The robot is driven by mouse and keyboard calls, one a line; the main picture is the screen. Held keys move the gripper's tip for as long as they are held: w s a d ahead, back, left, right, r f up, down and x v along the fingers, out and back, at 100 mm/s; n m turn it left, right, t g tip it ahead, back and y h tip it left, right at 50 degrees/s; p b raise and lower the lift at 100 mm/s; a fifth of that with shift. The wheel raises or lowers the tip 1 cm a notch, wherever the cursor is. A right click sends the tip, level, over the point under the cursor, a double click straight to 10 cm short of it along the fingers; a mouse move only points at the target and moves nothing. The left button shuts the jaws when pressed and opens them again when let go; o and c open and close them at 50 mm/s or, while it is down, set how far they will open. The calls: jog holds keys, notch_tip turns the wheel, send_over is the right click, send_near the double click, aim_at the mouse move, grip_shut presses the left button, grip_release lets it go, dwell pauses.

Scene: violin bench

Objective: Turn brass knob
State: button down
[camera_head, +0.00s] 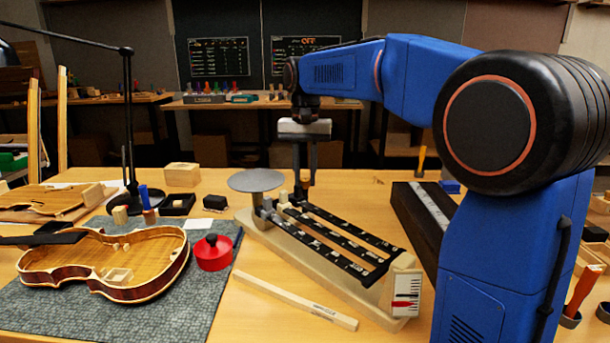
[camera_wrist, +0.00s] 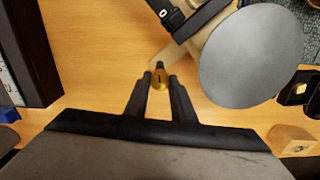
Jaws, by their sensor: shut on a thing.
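The brass knob (camera_wrist: 160,78) shows in the wrist view as a small golden round piece with a dark slot mark, at the end of the balance's beige base. My gripper (camera_wrist: 160,82) has its two black fingers closed around the knob, one on each side. In the head view my gripper (camera_head: 304,178) points straight down at the back end of the balance (camera_head: 345,255), right of its grey round pan (camera_head: 257,180).
A violin body (camera_head: 105,262) lies on a grey mat (camera_head: 70,315) at left, with a red lidded pot (camera_head: 213,253) beside it. A wooden stick (camera_head: 295,300) lies in front of the balance. A long black box (camera_head: 425,225) stands to its right. A wooden block (camera_head: 182,174) stands behind.

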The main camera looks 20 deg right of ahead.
aim_at(305, 179)
jog(key=n, duration=0.5)
jog(key=shift+n, duration=2.4)
jog(key=c, duration=1.5)
grip_release()
jog(key=shift+r, duration=0.1)
notch_tip(305, 179, up, 17)
jog(key=shift+r, duration=0.15)
